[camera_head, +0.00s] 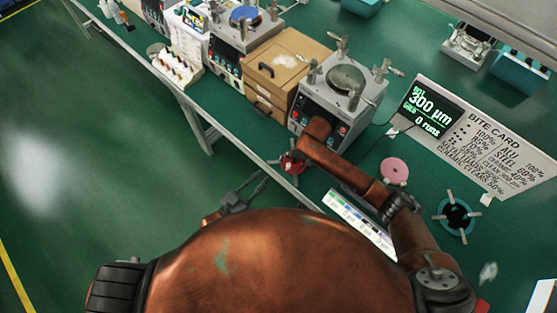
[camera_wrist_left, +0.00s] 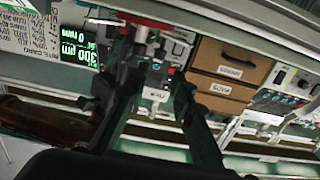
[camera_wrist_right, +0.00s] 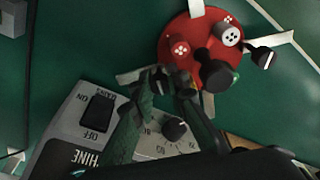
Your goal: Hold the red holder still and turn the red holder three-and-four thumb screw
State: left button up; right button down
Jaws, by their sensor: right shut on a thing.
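The red holder (camera_head: 292,163) is at the bench's front edge in the head view, small and partly covered. In the right wrist view the red holder (camera_wrist_right: 176,42) shows its round red face, pale metal arms and dark thumb screws (camera_wrist_right: 213,72). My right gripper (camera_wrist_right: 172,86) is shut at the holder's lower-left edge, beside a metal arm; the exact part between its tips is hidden. My left gripper (camera_head: 258,184) is left of and below the holder, apart from it. In the left wrist view my left gripper (camera_wrist_left: 157,82) is open with nothing between its fingers.
A lapping machine (camera_head: 345,78) stands just behind the holder, with brown drawers (camera_head: 285,62) left of it. A pink disc (camera_head: 394,171), a teal holder (camera_head: 457,216) and a colour card (camera_head: 360,222) lie to the right. The floor (camera_head: 90,150) is clear at left.

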aim_at(281, 159)
pick_arm(q)
jog(key=x, duration=1.1)
jog(key=shift+w+d, duration=0.15)
jog(key=shift+c, duration=0.2)
grip_shut()
